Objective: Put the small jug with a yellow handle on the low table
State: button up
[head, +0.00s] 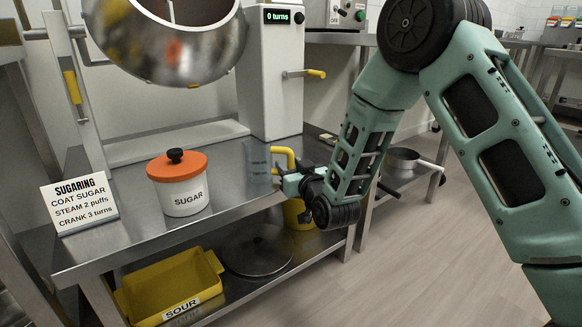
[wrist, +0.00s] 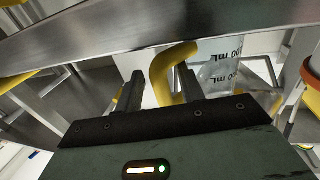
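The small clear jug (head: 257,162) stands on the steel worktop near its right end. Its yellow handle (head: 284,153) faces my gripper. My gripper (head: 291,182) is at the handle, low beside the jug, at the worktop's edge. In the wrist view the handle (wrist: 160,75) stands between the two open fingers, with a gap seen at least on the left finger's side. The jug's clear wall with mL marks (wrist: 220,72) is just right of the fingers.
On the steel worktop (head: 231,188) are a sugar pot (head: 180,184) with an orange lid and a sugaring sign (head: 79,203). The lower shelf holds a yellow SOUR tray (head: 172,288), a round lid (head: 258,250) and a yellow container (head: 297,214). Floor (head: 420,240) at right is clear.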

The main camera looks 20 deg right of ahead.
jog(key=shift+r, duration=0.3)
jog(key=s+d+p, duration=0.1)
jog(key=s+p, duration=0.2)
jog(key=s, duration=0.9)
jog(key=s+a+f+n+g+y, duration=0.1)
jog(key=s+a+n+g+y, duration=0.15)
jog(key=s+a+g, duration=0.85)
jog(key=s+d+r+n+g+h, duration=0.1)
jog(key=s+n+g+h, duration=0.1)
jog(key=s, duration=0.7)
jog(key=s+d+r+n+g+h, duration=0.1)
jog(key=s+g, duration=0.3)
jog(key=s, duration=0.5)
jog(key=shift+s+d+r+n+g+h, duration=0.2)
jog(key=shift+s+r+n+g+h, duration=0.15)
jog(key=shift+r+h, duration=0.35)
jog(key=shift+r, duration=0.1)
